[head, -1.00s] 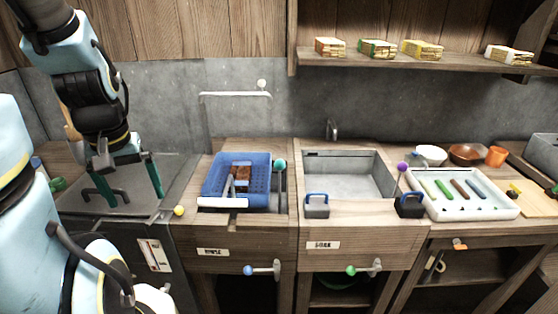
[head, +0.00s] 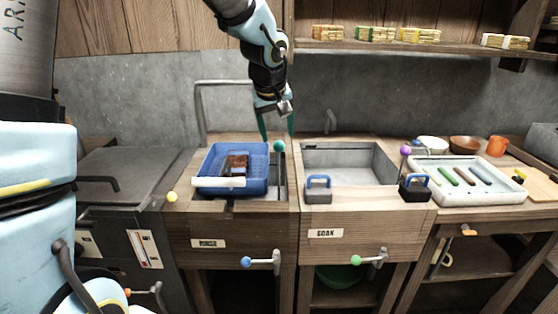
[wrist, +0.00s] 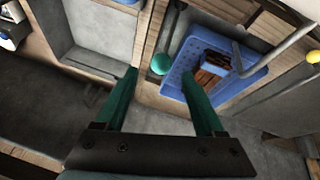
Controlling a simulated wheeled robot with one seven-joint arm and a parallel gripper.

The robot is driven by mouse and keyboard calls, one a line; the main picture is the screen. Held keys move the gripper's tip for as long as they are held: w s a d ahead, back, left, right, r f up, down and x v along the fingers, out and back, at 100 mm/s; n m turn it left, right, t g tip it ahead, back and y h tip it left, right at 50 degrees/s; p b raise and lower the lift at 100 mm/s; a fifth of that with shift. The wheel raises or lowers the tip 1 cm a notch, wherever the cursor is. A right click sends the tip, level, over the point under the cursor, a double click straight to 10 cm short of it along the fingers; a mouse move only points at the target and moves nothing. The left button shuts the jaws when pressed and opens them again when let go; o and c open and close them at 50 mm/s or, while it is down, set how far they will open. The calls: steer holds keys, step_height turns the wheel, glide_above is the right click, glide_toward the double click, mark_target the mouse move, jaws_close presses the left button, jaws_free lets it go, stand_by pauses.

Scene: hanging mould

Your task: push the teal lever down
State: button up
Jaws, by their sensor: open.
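The teal lever has a round teal knob (head: 279,146) on a grey upright rod beside the right edge of the blue basket. The knob also shows in the wrist view (wrist: 160,63), beyond and between the two fingertips. My gripper (head: 277,128) points down just above the knob in the head view, and its green fingers are spread apart with nothing between them. In the wrist view my gripper (wrist: 160,76) is open. I cannot tell whether the fingers touch the knob.
The blue basket (head: 265,187) holds brown blocks and stands over the rinse basin. A grey bent pipe (head: 198,110) rises behind it. The soak basin (head: 345,174) is to the right, with two handled blocks at its front. A purple knob (head: 405,150) stands farther right.

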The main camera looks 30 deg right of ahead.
steer(key=x, duration=0.9)
steer(key=shift+w+f+p, duration=0.15)
steer(key=shift+f+p, duration=0.15)
jaws_close()
stand_by(1.0)
